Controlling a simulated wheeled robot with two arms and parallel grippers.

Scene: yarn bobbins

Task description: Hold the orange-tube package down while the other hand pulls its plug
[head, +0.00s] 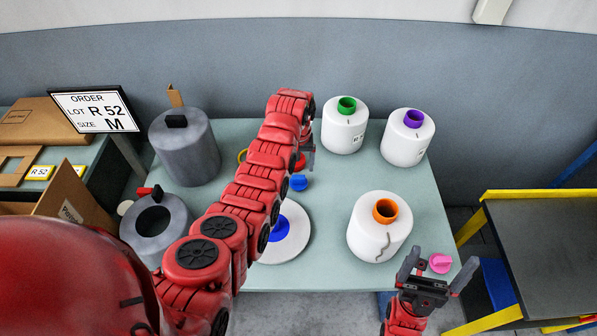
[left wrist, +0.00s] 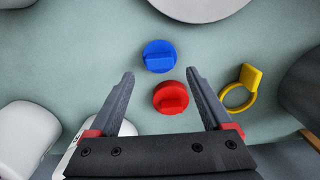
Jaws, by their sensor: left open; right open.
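The orange-tube package (head: 366,245) is a white bobbin standing upright at the table's front right, with a dark wavy strand on its side. Its orange tube (head: 385,210) faces up; I cannot tell whether a plug sits in it. My right gripper (head: 443,258) is open at the front edge, right of the package and apart from it. A pink plug (head: 440,263) shows between its fingers. My left gripper (head: 308,158) is open at the back middle, away from the package. In the left wrist view a red plug (left wrist: 170,97) shows between its fingers, with a blue plug (left wrist: 159,56) beyond.
White packages with a green tube (head: 344,133) and a purple tube (head: 405,145) stand at the back right. A yellow ring (left wrist: 240,90) lies near the red plug. Grey containers (head: 185,155) stand left.

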